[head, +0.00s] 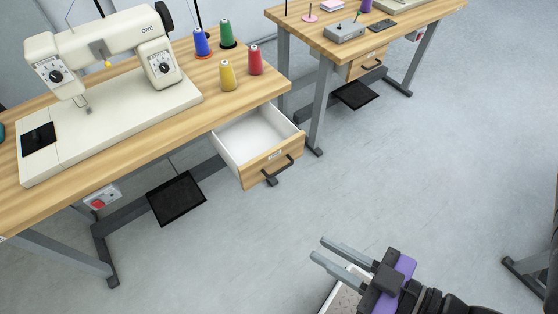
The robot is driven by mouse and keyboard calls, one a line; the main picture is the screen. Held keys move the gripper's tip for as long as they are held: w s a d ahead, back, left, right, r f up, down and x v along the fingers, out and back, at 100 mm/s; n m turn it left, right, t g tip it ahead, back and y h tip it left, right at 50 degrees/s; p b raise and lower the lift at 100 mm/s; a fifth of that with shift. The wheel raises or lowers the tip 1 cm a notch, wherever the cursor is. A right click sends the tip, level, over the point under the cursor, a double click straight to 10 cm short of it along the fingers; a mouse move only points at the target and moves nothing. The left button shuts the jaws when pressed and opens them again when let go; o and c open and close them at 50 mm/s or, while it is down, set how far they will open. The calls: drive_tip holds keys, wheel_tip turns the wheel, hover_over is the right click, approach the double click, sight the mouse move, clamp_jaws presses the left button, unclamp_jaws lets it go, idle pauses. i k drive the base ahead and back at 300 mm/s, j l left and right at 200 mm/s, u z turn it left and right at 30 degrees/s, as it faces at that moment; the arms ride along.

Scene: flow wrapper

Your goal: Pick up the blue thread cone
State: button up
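The blue thread cone (201,43) stands upright near the back of the wooden sewing table, just right of the sewing machine, on a small orange base. A green cone (226,35) stands to its right, with a yellow cone (227,76) and a red cone (255,60) nearer the front edge. My gripper (322,249) is at the lower right, over the floor, well away from the cones. Its two grey fingers point left and are apart, with nothing seen between them.
A white sewing machine (110,65) fills the table's left part. An open, empty-looking drawer (270,170) juts out below the cones. A second table (395,35) with a grey box (345,31) stands at the back right. The grey floor (420,170) between is clear.

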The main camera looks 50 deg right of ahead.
sight(201, 47)
drive_tip(key=i+l, duration=1.5)
drive_tip(key=l, duration=0.1)
